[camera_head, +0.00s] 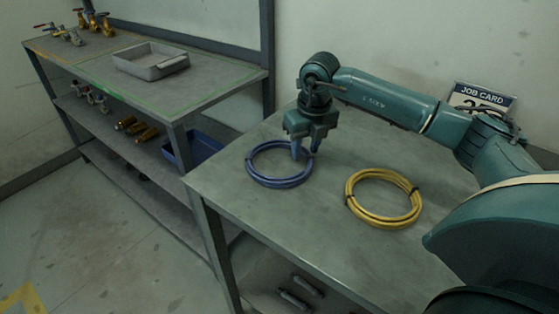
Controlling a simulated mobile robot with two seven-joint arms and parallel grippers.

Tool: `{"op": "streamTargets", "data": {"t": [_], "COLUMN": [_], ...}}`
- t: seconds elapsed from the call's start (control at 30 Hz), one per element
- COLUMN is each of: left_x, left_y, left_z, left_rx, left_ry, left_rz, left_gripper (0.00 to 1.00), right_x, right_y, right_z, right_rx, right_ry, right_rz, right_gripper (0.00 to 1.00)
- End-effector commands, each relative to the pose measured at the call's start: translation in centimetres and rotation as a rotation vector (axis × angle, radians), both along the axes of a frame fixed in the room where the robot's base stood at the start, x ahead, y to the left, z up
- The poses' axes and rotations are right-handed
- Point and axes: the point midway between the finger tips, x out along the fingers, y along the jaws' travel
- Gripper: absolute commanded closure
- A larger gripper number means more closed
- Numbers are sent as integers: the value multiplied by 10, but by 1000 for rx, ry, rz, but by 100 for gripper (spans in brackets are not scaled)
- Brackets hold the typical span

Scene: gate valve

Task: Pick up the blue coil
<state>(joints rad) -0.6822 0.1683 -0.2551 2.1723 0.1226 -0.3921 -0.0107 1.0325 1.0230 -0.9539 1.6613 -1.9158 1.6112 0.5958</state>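The blue coil (266,181) lies flat on the near table (320,228), close to its left edge. My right gripper (303,153) points down at the coil's right rim, with its fingertips at about the height of the coil. The fingers look spread apart, with one on the inner side of the rim and the other farther right. I cannot tell whether they touch the coil. The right arm reaches in from the right, over the table. My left gripper is not in view.
A yellow coil (357,205) lies on the table to the right of the blue one. A job card (482,98) stands at the back right. A shelf bench (215,88) at the left holds a grey tray (150,66), brass valves (92,22) and a blue bin (180,155).

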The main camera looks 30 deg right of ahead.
Motion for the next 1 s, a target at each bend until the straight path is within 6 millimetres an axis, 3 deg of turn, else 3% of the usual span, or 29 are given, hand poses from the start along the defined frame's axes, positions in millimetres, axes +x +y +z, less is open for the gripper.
{"op": "streamTargets", "data": {"t": [0.43, 0.83, 1.0], "left_x": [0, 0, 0], "left_y": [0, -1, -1], "left_z": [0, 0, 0], "left_rx": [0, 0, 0], "left_ry": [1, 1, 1], "left_rz": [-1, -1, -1], "left_gripper": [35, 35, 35], "right_x": [0, 0, 1], "right_y": [0, 0, 0], "right_z": [1, 2, 19], "right_rx": [0, 1, 2], "right_ry": [0, -2, -4], "right_rz": [-1, -1, -1], "right_gripper": [100, 100, 100]}}
